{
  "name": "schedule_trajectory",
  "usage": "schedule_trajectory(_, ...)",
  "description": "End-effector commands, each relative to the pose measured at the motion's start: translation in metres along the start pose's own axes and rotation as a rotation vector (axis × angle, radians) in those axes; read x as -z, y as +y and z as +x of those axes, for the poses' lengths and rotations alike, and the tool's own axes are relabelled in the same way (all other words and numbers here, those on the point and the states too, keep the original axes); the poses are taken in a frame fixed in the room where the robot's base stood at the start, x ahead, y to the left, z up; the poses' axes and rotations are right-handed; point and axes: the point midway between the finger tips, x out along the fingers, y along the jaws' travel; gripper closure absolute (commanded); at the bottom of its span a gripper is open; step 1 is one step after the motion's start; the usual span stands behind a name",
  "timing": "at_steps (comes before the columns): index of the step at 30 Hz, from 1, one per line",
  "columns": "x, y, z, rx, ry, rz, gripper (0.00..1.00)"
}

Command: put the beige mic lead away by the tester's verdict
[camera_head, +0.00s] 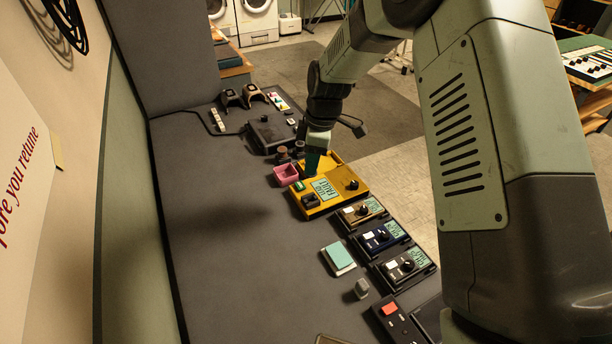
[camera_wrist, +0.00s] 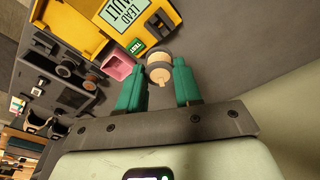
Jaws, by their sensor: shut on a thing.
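The beige mic lead (camera_wrist: 158,70), a small round piece with a dark grey band, is between the teal fingers of my gripper (camera_wrist: 162,82). The gripper is shut on it. In the head view my gripper (camera_head: 314,160) is over the back of the yellow tester (camera_head: 325,205), and I cannot make out the lead there. The tester's screen (camera_head: 325,188) shows a word like FAULT. A green TEST button (camera_wrist: 137,46) is on the tester.
A pink open box (camera_head: 286,174) stands left of the tester. A black box (camera_head: 270,132) and small dark round pieces (camera_head: 283,153) lie behind. Several pedals (camera_head: 380,237) line the bench's right edge. A teal-topped pad (camera_head: 339,258) lies nearer. The bench's left side is clear.

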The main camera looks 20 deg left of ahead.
Motion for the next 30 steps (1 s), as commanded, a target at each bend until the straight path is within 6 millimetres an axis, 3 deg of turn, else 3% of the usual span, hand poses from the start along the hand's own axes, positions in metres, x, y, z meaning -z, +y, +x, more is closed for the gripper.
schedule_trajectory(5,0.017,0.027,0.000,-0.022,-0.008,0.180,1.00)
schedule_trajectory(12,0.051,0.080,0.011,-0.085,-0.015,0.611,1.00)
schedule_trajectory(16,0.066,0.098,0.016,-0.119,-0.010,0.808,1.00)
schedule_trajectory(23,0.080,0.112,0.022,-0.151,-0.002,0.993,1.00)
schedule_trajectory(30,0.075,0.113,0.063,-0.153,-0.001,1.014,1.00)
